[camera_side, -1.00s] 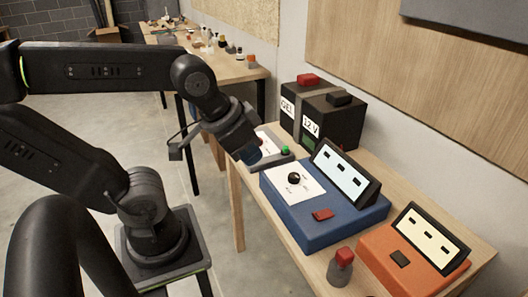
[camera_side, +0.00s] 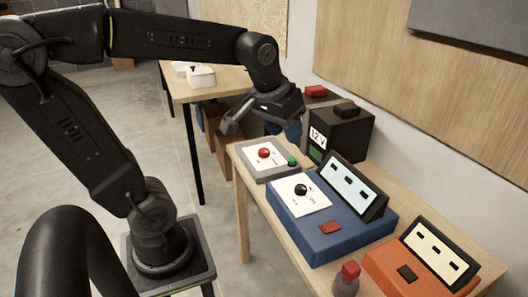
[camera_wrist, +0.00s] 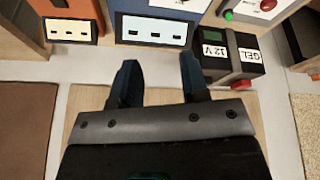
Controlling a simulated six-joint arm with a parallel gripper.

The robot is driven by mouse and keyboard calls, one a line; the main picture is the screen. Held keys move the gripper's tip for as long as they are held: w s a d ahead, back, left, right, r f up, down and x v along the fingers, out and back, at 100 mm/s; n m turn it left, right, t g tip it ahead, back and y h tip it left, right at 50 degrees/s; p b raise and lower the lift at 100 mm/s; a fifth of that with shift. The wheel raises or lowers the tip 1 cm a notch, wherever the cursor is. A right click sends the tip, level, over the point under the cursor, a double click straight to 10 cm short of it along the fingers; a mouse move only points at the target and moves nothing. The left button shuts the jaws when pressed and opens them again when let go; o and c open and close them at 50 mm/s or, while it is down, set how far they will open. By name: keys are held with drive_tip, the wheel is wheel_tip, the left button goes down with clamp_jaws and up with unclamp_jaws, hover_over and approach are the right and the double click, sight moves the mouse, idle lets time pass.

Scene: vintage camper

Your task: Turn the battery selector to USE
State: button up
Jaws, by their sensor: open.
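A grey panel (camera_side: 246,150) with a white plate carries a red knob (camera_side: 264,153) and a small green button (camera_side: 292,161). The red knob also shows at the top right of the wrist view (camera_wrist: 268,4). A blue box (camera_side: 345,232) beside it carries a black knob (camera_side: 300,190) on a white plate. The plate lettering is too small to read, so I cannot tell which knob is the battery selector or its setting. My gripper (camera_side: 262,125) is open and empty above the back of the grey panel, apart from both knobs. In the wrist view its fingers (camera_wrist: 160,75) are spread.
A black battery (camera_side: 345,130) marked 12 V stands close behind the grey panel and near my gripper. An orange box (camera_side: 385,275) and a red-topped grey object (camera_side: 347,278) are at the near end of the bench. The wall rises behind the bench.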

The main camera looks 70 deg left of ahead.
drive_tip(key=o, duration=0.5)
drive_tip(key=w+a+n, duration=0.1)
drive_tip(key=w+a, duration=0.1)
drive_tip(key=a, duration=0.1)
drive_tip(key=w+a+f+n+g, duration=0.1)
drive_tip(key=w+a+n, duration=0.1)
drive_tip(key=w+a, duration=0.1)
drive_tip(key=w+a+n, duration=0.1)
drive_tip(key=w+a, duration=0.2)
drive_tip(key=a, duration=0.2)
drive_tip(key=shift+w+f+n+g, duration=0.2)
drive_tip(key=shift+w+n+g, duration=0.05)
drive_tip(key=shift+n+g, duration=0.15)
drive_tip(key=shift+c, duration=0.2)
drive_tip(key=shift+o, duration=0.5)
drive_tip(key=w+a+f+n+g, duration=0.1)
drive_tip(key=w+a+f+n, duration=0.1)
drive_tip(key=a, duration=0.5)
drive_tip(key=shift+w+a+f+n, duration=0.4)
drive_tip(key=shift+w+f, duration=0.1)
drive_tip(key=n+g, duration=0.2)
drive_tip(key=n, duration=0.4)
approach(264, 150)
drive_tip(key=shift+h, duration=0.4)
drive_tip(key=f, duration=0.9)
drive_tip(key=shift+s+a+f, duration=0.2)
drive_tip(key=shift+a+f, duration=0.1)
drive_tip(key=shift+f, duration=0.05)
drive_tip(key=shift+c, duration=0.5)
drive_tip(key=c, duration=0.8)
